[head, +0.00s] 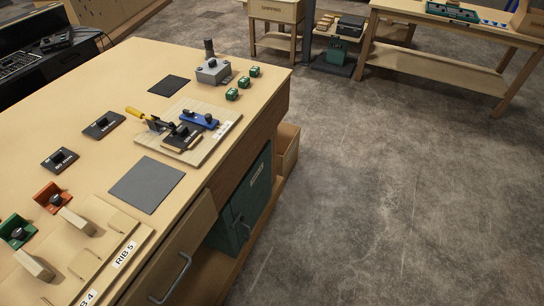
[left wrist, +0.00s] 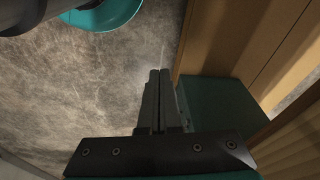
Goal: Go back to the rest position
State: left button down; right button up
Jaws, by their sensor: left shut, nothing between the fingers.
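My left gripper (left wrist: 160,88) shows in the left wrist view, with its two dark fingers closed together and nothing between them. It hangs over the concrete floor beside a wooden bench side and a green box-like surface (left wrist: 215,103). Neither gripper shows in the head view. My right gripper is out of sight.
In the head view the wooden workbench (head: 119,72) fills the left side. It carries a board with a yellow-handled clamp (head: 148,119), a grey box (head: 213,71), several green blocks (head: 232,94) and a dark mat (head: 147,185). The floor (head: 380,190) to the right is clear.

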pick_arm(q)
jog(key=s+a+f+b, duration=0.1)
jog(key=s+f+b, duration=0.3)
jog(key=s+f, duration=0.3)
jog(key=s+a+f+g+b, duration=0.1)
jog(key=s+f+b, duration=0.3)
jog(key=f, duration=0.9)
jog(key=s, duration=0.2)
jog(key=shift+s+a+f+b, duration=0.15)
jog(key=shift+s+a+b, duration=0.1)
jog(key=shift+s+b, duration=0.1)
